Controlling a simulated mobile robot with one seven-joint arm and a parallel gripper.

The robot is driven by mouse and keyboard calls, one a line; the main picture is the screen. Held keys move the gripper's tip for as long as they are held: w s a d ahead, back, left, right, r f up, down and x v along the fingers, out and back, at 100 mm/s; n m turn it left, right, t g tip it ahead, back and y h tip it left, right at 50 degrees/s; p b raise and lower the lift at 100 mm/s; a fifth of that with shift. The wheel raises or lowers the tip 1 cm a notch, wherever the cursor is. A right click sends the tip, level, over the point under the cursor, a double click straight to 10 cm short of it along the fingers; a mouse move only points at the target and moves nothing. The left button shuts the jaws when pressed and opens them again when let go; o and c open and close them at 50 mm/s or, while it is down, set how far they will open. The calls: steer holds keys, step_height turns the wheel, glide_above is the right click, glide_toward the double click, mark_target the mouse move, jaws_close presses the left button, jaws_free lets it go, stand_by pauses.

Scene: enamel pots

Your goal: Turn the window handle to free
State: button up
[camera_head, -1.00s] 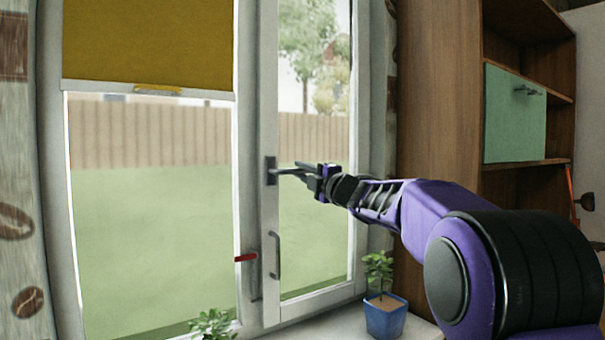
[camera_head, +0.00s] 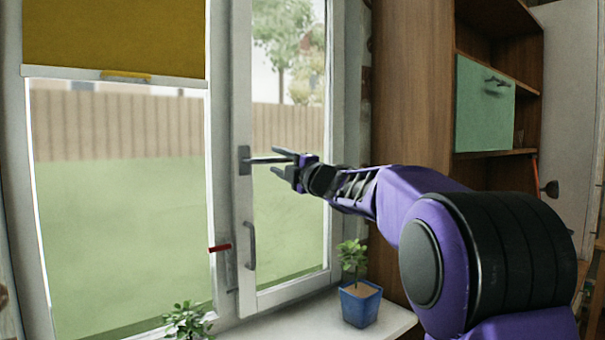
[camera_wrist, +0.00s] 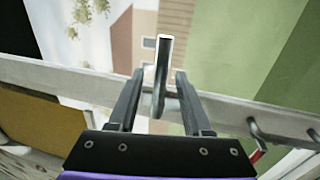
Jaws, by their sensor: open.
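The window handle (camera_head: 264,160) is a grey metal lever on a plate on the white sash frame. It points to the right, about level. In the wrist view the lever (camera_wrist: 164,62) stands between the two fingers, with a visible gap to each side near the tips. My gripper (camera_head: 278,161) is open around the lever's outer part; it also shows in the wrist view (camera_wrist: 160,78). I cannot tell whether either finger touches the lever. The sash looks shut in its frame.
Below the handle are a grey pull bar (camera_head: 250,246) and a red lever (camera_head: 220,248). A blue pot (camera_head: 360,304) with a plant stands on the sill, another plant (camera_head: 187,320) left of it. A wooden cabinet (camera_head: 412,90) rises at the right.

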steer(key=b+v, duration=0.1)
steer(key=v, duration=1.5)
steer(key=shift+b, duration=0.3)
